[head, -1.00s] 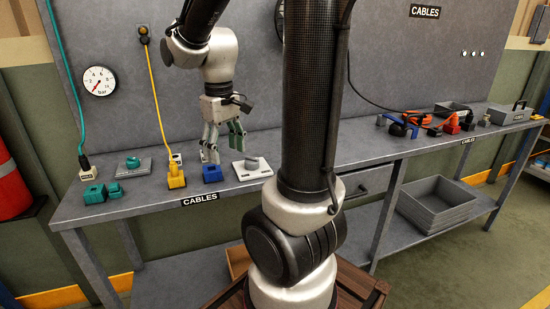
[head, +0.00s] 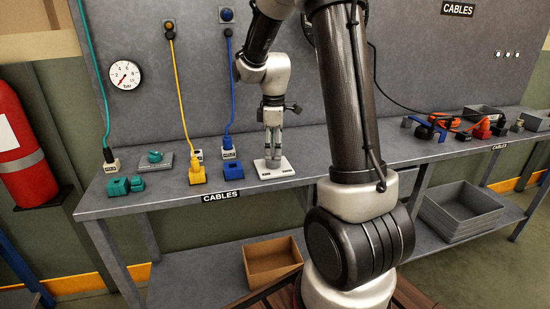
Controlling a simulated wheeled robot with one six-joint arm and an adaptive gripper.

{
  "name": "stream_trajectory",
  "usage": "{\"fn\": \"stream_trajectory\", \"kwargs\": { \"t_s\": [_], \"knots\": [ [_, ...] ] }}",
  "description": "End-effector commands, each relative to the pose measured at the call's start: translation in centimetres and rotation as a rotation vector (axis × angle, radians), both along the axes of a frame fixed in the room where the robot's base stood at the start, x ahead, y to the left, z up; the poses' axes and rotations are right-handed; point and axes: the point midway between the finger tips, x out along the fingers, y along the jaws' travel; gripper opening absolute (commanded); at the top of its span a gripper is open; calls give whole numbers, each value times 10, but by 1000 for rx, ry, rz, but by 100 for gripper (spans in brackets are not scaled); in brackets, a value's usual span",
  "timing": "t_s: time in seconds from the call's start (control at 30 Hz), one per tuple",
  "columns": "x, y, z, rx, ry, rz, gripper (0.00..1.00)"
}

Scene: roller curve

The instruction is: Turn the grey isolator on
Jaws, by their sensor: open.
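The grey isolator shows in the head view as a pale base plate (head: 285,171) on the bench. Its grey handle is mostly hidden by the fingers, so I cannot tell which way it points. My gripper (head: 273,158) points straight down over this plate, with its fingertips close above it, at the handle's place. The gripper is open; whether its fingers touch the handle cannot be told. Another isolator, with a teal knob (head: 155,156) on a grey plate, sits further left on the bench.
Left of my gripper stand teal blocks (head: 118,187), a yellow connector (head: 197,174) and a blue block (head: 233,170), with teal, yellow and blue cables rising behind. A gauge (head: 125,74) hangs on the back panel. The bench (head: 345,150) is clear just right of the plate.

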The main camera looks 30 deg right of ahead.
Motion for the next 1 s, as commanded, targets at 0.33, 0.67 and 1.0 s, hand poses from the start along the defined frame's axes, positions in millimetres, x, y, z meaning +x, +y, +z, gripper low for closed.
{"fn": "stream_trajectory", "kwargs": {
  "t_s": [0.33, 0.67, 1.0],
  "knots": [
    [0, 0, -37, -1, -1, -2, 65],
    [0, 0, -38, 0, -1, -2, 48],
    [0, 0, -38, 0, -1, -6, 19]
  ]
}}
